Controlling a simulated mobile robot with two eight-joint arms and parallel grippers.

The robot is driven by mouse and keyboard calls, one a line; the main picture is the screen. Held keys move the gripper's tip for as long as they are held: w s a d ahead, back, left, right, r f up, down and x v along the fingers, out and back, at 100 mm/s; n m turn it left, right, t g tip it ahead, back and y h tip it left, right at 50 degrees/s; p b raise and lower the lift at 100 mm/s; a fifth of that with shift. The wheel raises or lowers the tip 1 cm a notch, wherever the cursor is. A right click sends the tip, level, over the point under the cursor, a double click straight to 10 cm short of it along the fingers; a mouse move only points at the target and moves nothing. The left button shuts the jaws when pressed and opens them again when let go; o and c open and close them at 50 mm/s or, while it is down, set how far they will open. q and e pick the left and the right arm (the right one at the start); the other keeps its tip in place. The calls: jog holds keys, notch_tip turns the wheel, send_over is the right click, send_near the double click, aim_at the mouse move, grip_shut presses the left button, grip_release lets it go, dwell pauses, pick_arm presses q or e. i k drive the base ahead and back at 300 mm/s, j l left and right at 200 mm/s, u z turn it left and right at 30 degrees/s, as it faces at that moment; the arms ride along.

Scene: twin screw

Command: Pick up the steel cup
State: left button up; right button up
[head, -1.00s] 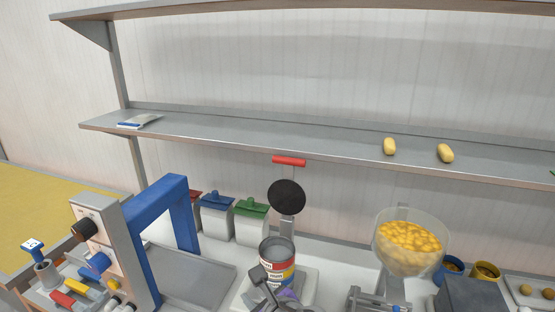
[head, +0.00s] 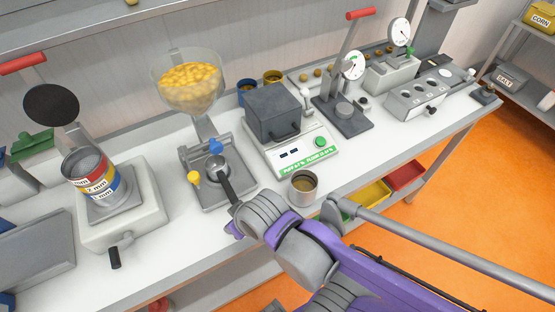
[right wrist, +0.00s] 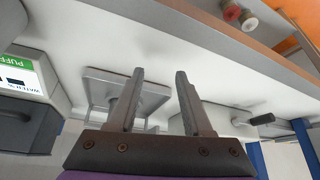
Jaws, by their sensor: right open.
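The steel cup (head: 303,187) stands upright on the white bench near its front edge, with brownish contents showing inside. My right gripper (head: 222,172) is left of the cup in the head view, over the base of the grain mill (head: 205,165) and apart from the cup. In the right wrist view my right gripper (right wrist: 160,78) is open, with nothing between its two fingers. I cannot make out the cup in the right wrist view. My left gripper is not in view.
A scale (head: 290,152) with a dark box stands behind the cup. A sieve stack (head: 88,172) on a cranked base is at the left. Dial gauges (head: 352,67) are at the back right. Coloured bins (head: 370,192) sit below the bench edge, and the orange floor (head: 480,190) lies beyond.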

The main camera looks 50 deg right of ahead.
aim_at(304, 182)
jog(key=l+z, duration=0.1)
jog(key=z, duration=0.3)
jog(key=k+l+z, duration=0.1)
jog(key=z, duration=0.3)
jog(key=l+z, duration=0.15)
jog(key=z, duration=0.25)
jog(key=l+z, duration=0.1)
jog(key=z, duration=0.3)
jog(key=u, duration=1.85)
jog(key=z, duration=1.85)
jog(key=k+l, duration=0.1)
jog(key=l, duration=0.2)
jog(key=k+l, duration=0.1)
jog(key=l, duration=0.25)
jog(key=k+l, duration=0.1)
jog(key=l, duration=0.2)
